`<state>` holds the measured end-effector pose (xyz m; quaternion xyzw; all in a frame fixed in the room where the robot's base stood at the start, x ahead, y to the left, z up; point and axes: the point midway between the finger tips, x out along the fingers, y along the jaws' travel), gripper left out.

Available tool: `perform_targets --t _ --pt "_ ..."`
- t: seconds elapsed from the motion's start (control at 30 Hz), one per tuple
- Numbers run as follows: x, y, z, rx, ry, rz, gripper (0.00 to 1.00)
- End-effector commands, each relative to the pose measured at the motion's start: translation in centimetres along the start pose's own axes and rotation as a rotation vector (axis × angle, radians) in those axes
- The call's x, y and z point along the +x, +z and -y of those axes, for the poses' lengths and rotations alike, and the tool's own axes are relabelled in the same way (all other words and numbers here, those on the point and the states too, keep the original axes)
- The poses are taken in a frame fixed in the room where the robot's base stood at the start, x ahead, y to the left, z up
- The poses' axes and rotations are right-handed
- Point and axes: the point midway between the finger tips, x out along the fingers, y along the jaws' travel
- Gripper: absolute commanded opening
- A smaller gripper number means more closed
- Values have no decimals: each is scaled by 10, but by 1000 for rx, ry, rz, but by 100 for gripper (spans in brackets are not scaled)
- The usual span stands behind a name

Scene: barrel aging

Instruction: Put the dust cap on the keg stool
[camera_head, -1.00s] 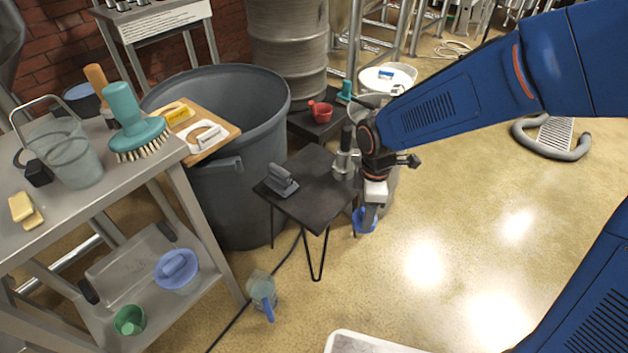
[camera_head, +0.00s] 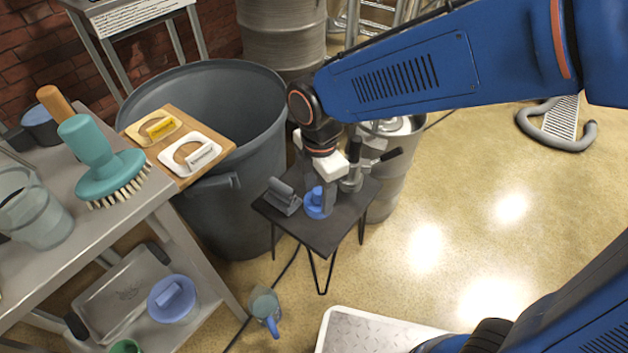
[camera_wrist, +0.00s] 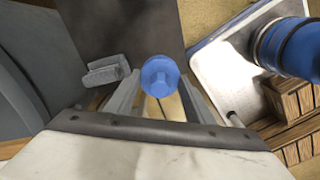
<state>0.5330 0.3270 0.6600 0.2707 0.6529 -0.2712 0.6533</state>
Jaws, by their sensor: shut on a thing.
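The blue dust cap (camera_head: 316,205) has a round base and a raised knob. My gripper (camera_head: 319,196) is shut on its knob. In the head view the cap appears in front of the dark top of the keg stool (camera_head: 322,236), a small square table on thin hairpin legs. In the wrist view the cap (camera_wrist: 160,74) sits between my two fingers (camera_wrist: 160,92), with the stool top (camera_wrist: 120,25) behind it. I cannot tell whether the cap touches the stool top.
A grey handled block (camera_head: 283,197) is on the stool's left part. A metal fitting with black handles (camera_head: 354,178) is at its back right. A large grey bin (camera_head: 222,215) stands left of the stool. A clear jug (camera_head: 264,306) is on the floor in front. Floor at right is open.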

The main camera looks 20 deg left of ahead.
Motion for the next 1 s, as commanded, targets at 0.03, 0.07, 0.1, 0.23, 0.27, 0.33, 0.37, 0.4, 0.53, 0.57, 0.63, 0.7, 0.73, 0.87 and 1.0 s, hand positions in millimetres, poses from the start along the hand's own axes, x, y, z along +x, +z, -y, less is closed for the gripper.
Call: perform_targets --t 0.03,0.07,0.1,0.23,0.27,0.33,0.37,0.4,0.53,0.57,0.63,0.7,0.73,0.87,1.0 --pt "1 0 0 0 0 0 9" --pt "3 0 0 0 0 0 9" --pt "7 0 0 0 -1 0 9" --pt "28 0 1 0 -3 1 9" --pt "34 0 1 1 -4 1 9" --pt "45 0 0 1 -3 1 9" --pt "49 0 0 1 -2 0 9" --pt "54 0 1 1 -2 0 9" --pt "62 0 0 1 0 0 9" --pt "64 0 0 1 0 0 9" --pt "68 0 0 1 0 0 9" --pt "76 0 0 1 -1 0 9" --pt "80 0 0 1 -2 0 9" --pt "96 0 0 1 -2 0 9" --pt "100 0 0 1 1 0 9"
